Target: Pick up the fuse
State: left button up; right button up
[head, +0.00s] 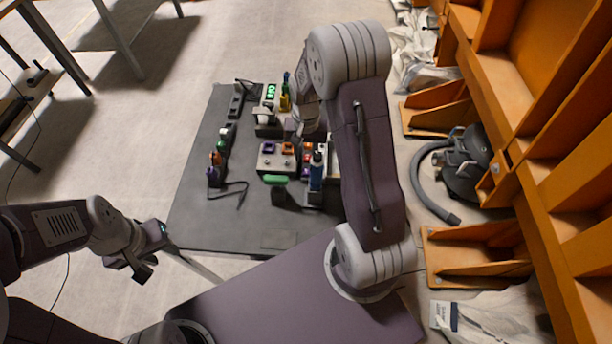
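I cannot pick out the fuse for certain among the small parts on the dark table (200,236). A grey box (267,165) there carries a purple piece (269,147) and an orange piece (287,148), with a green piece (275,179) at its front. A blue-topped upright item (317,165) stands right of it. My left gripper (131,269) hangs left of the table's front corner, apart from the parts, fingers spread and empty.
A unit with a green display (271,91) stands at the table's back, beside a yellow item (285,101). Several coloured pieces and a black cable (233,190) lie at the left. Orange steel framing (480,258) and a black vacuum (466,165) are right. The table's front left is bare.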

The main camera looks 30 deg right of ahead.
aim_at(306, 172)
notch_tip(306, 172, down, 3)
jog(key=shift+d+f, duration=0.1)
jog(key=f, duration=0.4)
jog(key=shift+s+a+f, duration=0.2)
jog(key=shift+s+a, duration=0.05)
jog(key=shift+s, duration=0.15)
jog(key=shift+w+f, duration=0.15)
jog(key=shift+f, duration=0.25)
grip_shut()
